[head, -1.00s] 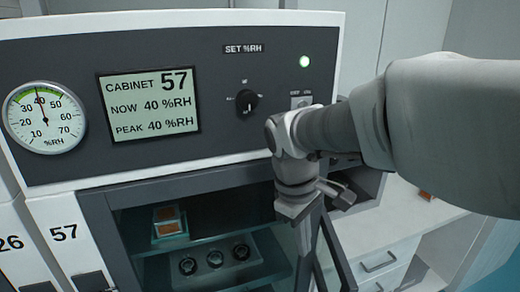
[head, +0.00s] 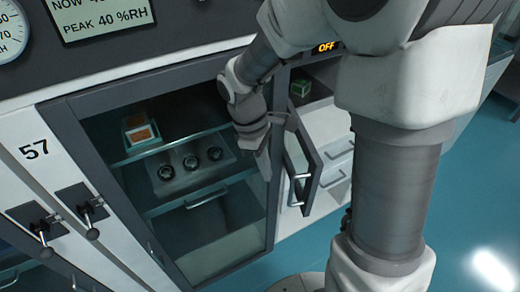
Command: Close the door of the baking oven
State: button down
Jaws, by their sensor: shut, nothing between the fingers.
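The baking oven (head: 327,47) shows in the head view as a dark unit right of the large cabinet, with an orange OFF display. Most of it is hidden behind my arm. A small dark-framed glass door (head: 306,170) with a pale bar handle stands open in front of it, swung outward; its hinge is hidden. A green item (head: 300,88) sits in the dark opening behind the door. My gripper (head: 266,150) is shut and empty, pointing down just left of the door. I cannot tell whether it touches the door.
The large cabinet marked 57 (head: 85,110) fills the left, with an orange-topped box (head: 140,131) and several dark round parts (head: 190,162) on its shelves. White drawers (head: 335,170) stand behind the oven door. Teal floor (head: 470,200) is clear at right.

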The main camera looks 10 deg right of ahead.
jog(key=shift+s+d, duration=0.55)
jog(key=shift+d, duration=0.3)
jog(key=shift+s+d, duration=0.55)
jog(key=shift+d, duration=0.3)
jog(key=shift+d+r, duration=0.1)
